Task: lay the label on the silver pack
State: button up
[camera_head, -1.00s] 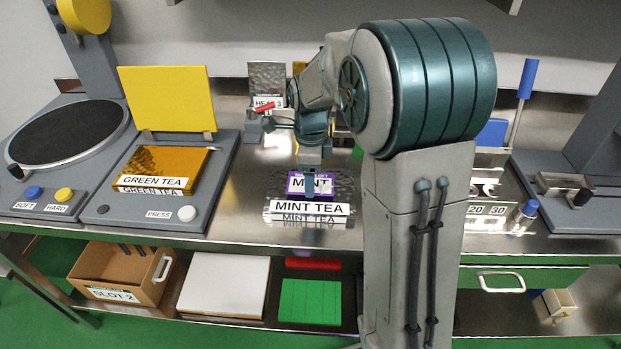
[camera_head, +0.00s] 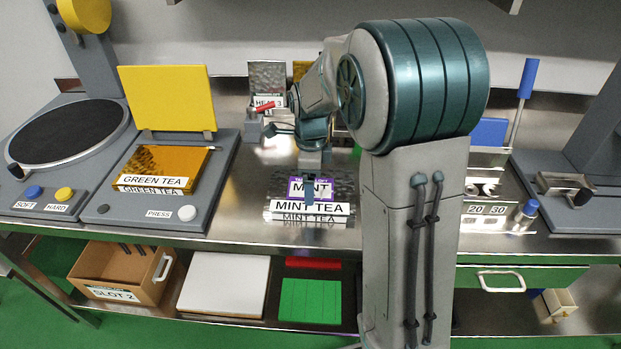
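The silver pack (camera_head: 343,188) lies on the steel bench, with a white MINT TEA strip (camera_head: 280,206) along its front edge. The purple-edged MINT label (camera_head: 294,187) is over the pack's top, just behind that strip. It looks flat on the pack or very close to it; I cannot tell if it touches.
An amber GREEN TEA pack (camera_head: 165,163) sits on a grey press with a raised yellow lid (camera_head: 168,98) to the left. Behind stands a silver pack with a small sign (camera_head: 267,76). A 20/30 marked unit (camera_head: 487,210) is at right. The bench front edge is close.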

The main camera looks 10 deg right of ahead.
notch_tip(320, 180, up, 11)
jog(key=s+f+n+t, duration=0.1)
jog(key=s+f+n, duration=0.1)
jog(key=s+n, duration=0.8)
jog(key=s+f+n+t, duration=0.1)
jog(key=s+f+n, duration=0.1)
jog(key=s+n, duration=0.8)
jog(key=shift+s+n+t, duration=0.25)
jog(key=shift+n+t, duration=0.15)
jog(key=shift+n, duration=0.3)
